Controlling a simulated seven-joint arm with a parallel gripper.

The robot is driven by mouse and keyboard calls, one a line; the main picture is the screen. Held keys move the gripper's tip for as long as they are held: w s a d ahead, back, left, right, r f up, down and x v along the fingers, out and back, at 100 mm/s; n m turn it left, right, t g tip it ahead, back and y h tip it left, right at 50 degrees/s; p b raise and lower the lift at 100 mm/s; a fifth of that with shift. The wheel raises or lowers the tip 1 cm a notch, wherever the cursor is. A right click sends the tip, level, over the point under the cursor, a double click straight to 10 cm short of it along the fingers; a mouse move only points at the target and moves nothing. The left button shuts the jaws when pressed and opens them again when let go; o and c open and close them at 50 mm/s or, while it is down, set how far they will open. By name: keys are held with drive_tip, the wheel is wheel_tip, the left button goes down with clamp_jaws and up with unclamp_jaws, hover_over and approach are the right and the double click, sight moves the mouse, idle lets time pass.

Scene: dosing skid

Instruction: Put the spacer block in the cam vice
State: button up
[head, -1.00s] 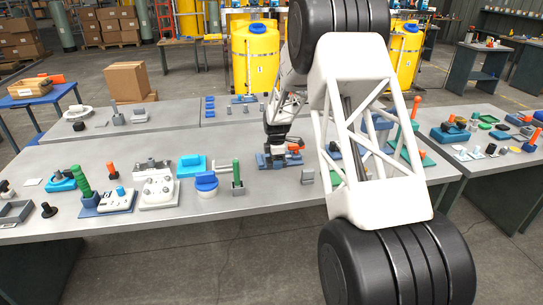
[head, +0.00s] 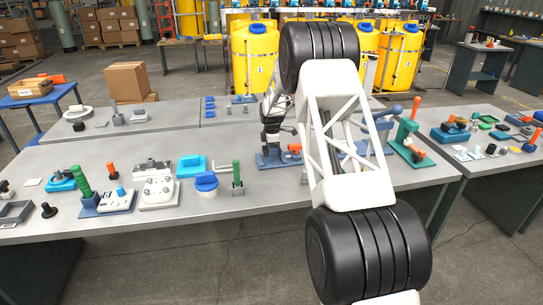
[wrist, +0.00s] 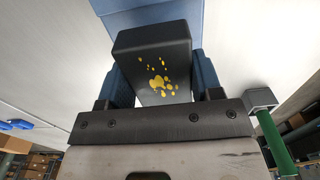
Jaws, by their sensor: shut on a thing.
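My gripper (head: 271,140) is in the middle of the bench, over a blue-based fixture (head: 267,162) with an orange-tipped lever (head: 294,148); this looks like the cam vice. In the wrist view my gripper (wrist: 160,72) has its blue fingers shut on the two sides of a dark block with yellow specks, the spacer block (wrist: 153,62). A blue surface (wrist: 150,14) lies beyond the block. The vice's jaws are hidden, and I cannot tell whether the block touches the vice. The block is not distinguishable in the head view.
A green-handled clamp (head: 237,174) and a blue-topped round pot (head: 206,183) stand left of the vice. A green fixture (head: 405,140) stands to the right, beyond my arm. My arm hides part of the bench right of the vice. The front bench edge is mostly bare.

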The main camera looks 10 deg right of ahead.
sight(272, 160)
drive_tip(key=shift+w, duration=0.25)
drive_tip(key=shift+f, duration=1.7)
drive_tip(key=shift+f, duration=0.1)
drive_tip(key=o, duration=1.3)
drive_tip(key=shift+f, duration=0.1)
wheel_tip(272, 160, up, 12)
drive_tip(key=shift+r, duration=0.1)
